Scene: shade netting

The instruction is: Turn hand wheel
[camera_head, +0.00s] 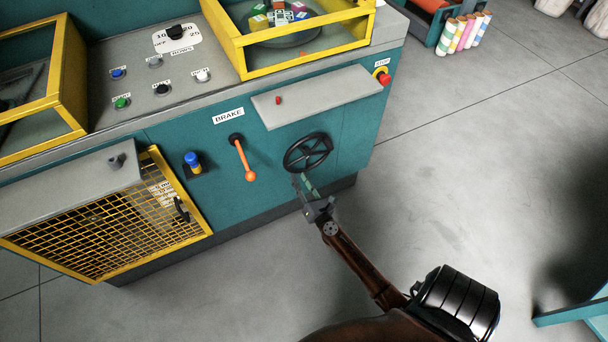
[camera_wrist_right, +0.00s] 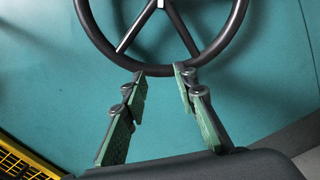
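The black hand wheel (camera_head: 308,139) with spokes is mounted on the teal front panel of the machine, below the grey shelf. In the right wrist view its rim (camera_wrist_right: 101,41) curves across the top, with the hub near the top edge. My right gripper (camera_head: 306,186) is at the lower rim of the wheel. In the wrist view its two green-padded fingers (camera_wrist_right: 160,82) are spread apart, with the tips at the bottom of the rim. Nothing is held between them, and I cannot tell whether they touch the rim. My left gripper is not in view.
An orange brake lever (camera_head: 243,158) and a blue-yellow knob (camera_head: 193,161) are left of the wheel. A grey shelf (camera_head: 330,96) juts out above it, with a red stop button (camera_head: 384,79) at right. A yellow mesh guard (camera_head: 110,232) stands lower left. The floor at right is largely clear.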

